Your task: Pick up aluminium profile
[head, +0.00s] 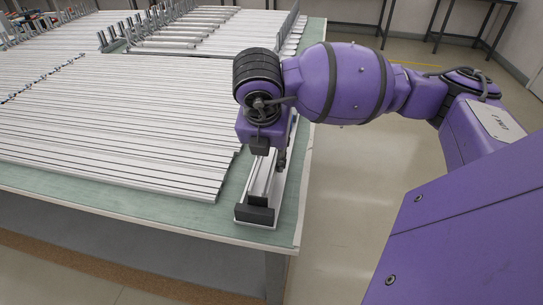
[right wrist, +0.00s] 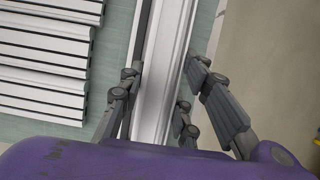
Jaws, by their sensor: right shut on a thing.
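A silver aluminium profile (head: 261,184) with a dark end piece lies lengthwise along the right edge of the green table. It also fills the middle of the right wrist view (right wrist: 166,65). My right gripper (head: 271,160) comes down over the profile from above. In the right wrist view its dark fingers (right wrist: 163,85) are on both sides of the profile, shut on it. The arm hides the profile's far part in the head view. I cannot tell whether it is raised off the table. My left gripper is not in view.
Many parallel profiles (head: 110,135) cover the green table (head: 284,222) to the left, with a narrow green gap beside the held one. More profiles and upright brackets (head: 290,25) stand at the back. Open floor (head: 345,190) lies to the right.

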